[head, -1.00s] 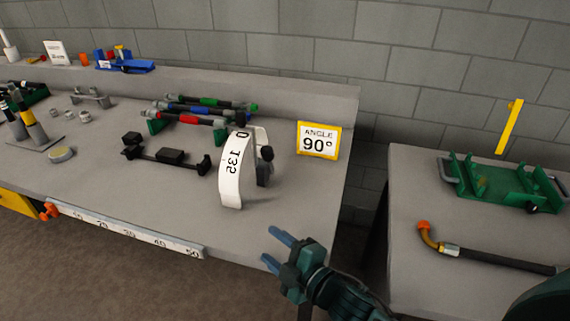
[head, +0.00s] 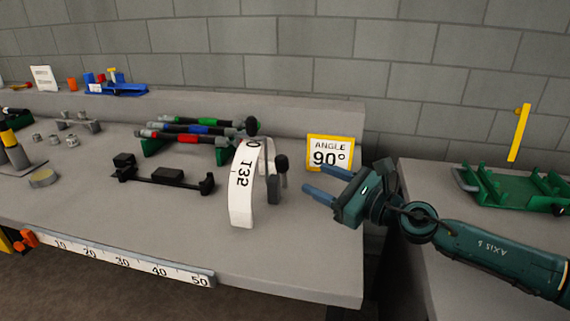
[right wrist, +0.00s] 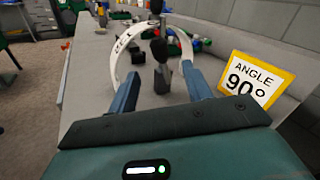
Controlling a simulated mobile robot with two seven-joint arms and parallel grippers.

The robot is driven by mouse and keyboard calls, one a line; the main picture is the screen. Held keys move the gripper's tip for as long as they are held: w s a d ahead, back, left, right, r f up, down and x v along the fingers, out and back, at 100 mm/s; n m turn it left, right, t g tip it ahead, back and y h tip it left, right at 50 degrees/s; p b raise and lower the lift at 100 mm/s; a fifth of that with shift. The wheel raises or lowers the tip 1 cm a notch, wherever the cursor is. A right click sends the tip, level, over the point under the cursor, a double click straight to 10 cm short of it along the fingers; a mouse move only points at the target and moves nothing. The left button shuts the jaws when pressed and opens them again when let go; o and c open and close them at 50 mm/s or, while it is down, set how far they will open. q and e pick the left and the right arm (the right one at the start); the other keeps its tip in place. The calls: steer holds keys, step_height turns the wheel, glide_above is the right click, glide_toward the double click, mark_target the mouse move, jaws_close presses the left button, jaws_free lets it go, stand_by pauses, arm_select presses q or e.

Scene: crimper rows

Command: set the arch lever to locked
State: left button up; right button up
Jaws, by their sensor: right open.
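The white arch (head: 241,195) with printed numbers stands upright near the right end of the bench. A dark lever with a black knob (head: 281,162) stands beside it on its right. My right gripper (head: 314,183) is open and empty, just to the right of the lever and apart from it. In the right wrist view the arch (right wrist: 121,50) and the lever knob (right wrist: 159,48) lie ahead, between the two blue fingers (right wrist: 163,88). I cannot tell which marked setting the lever is at. My left gripper is not in view.
A yellow-framed sign reading "ANGLE 90°" (head: 329,152) stands close behind my right gripper. A black fixture (head: 165,176) lies left of the arch, and hoses with coloured bands (head: 190,128) lie behind it. A green tray (head: 510,187) sits on the right table.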

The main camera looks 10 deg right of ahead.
mark_target(287, 165)
steer(key=x, duration=1.1)
steer(key=shift+c, duration=0.4)
jaws_close()
